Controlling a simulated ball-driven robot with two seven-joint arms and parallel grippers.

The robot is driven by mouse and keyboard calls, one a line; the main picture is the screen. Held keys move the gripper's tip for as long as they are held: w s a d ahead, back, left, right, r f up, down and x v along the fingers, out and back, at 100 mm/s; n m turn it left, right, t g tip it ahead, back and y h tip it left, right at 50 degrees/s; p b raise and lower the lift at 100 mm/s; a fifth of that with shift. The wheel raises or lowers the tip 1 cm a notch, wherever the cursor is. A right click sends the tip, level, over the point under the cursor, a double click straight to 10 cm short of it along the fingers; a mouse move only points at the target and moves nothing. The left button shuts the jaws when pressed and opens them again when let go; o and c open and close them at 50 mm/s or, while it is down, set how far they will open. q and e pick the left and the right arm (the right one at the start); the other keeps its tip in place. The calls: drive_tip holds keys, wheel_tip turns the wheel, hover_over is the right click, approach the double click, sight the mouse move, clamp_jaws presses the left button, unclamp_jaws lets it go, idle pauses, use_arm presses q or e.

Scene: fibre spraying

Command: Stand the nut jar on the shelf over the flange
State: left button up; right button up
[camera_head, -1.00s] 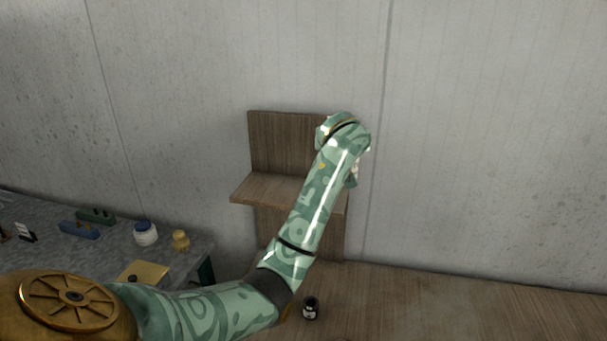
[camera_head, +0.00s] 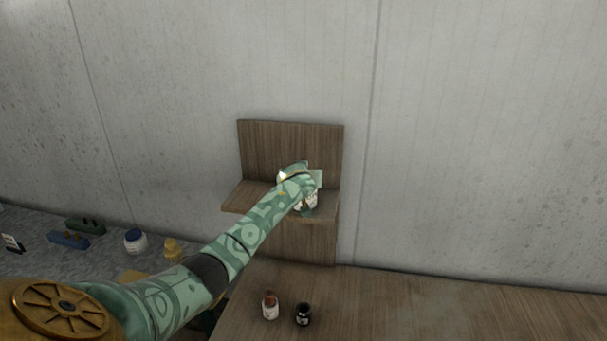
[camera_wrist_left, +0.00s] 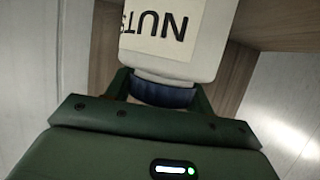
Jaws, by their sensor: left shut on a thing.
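The nut jar (camera_wrist_left: 180,35) is white with a "NUTS" label and a blue lid (camera_wrist_left: 163,92). In the left wrist view my left gripper (camera_wrist_left: 160,98) is shut around the lid. In the head view the gripper (camera_head: 308,207) is at the front right part of the wooden shelf (camera_head: 240,197), largely hidden by my forearm. Only a small pale part of the jar shows there. I cannot tell whether its base touches the shelf board. I cannot make out a flange. My right gripper is out of view.
Below the shelf, a small jar with a brown lid (camera_head: 270,307) and a dark jar (camera_head: 303,315) stand on the wooden bench (camera_head: 430,310). A grey table at left holds a white jar with a blue lid (camera_head: 135,241), a yellow item (camera_head: 171,248) and blocks (camera_head: 68,240).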

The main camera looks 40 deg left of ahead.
use_arm(q)
drive_tip(key=o, duration=1.4)
drive_tip(key=shift+f, duration=0.1)
drive_tip(key=shift+c, duration=0.2)
drive_tip(key=shift+s+d+r, duration=0.3)
drive_tip(key=shift+d, duration=0.05)
drive_tip(key=v, duration=1.1)
drive_tip(key=shift+s, duration=0.15)
drive_tip(key=shift+f, duration=0.15)
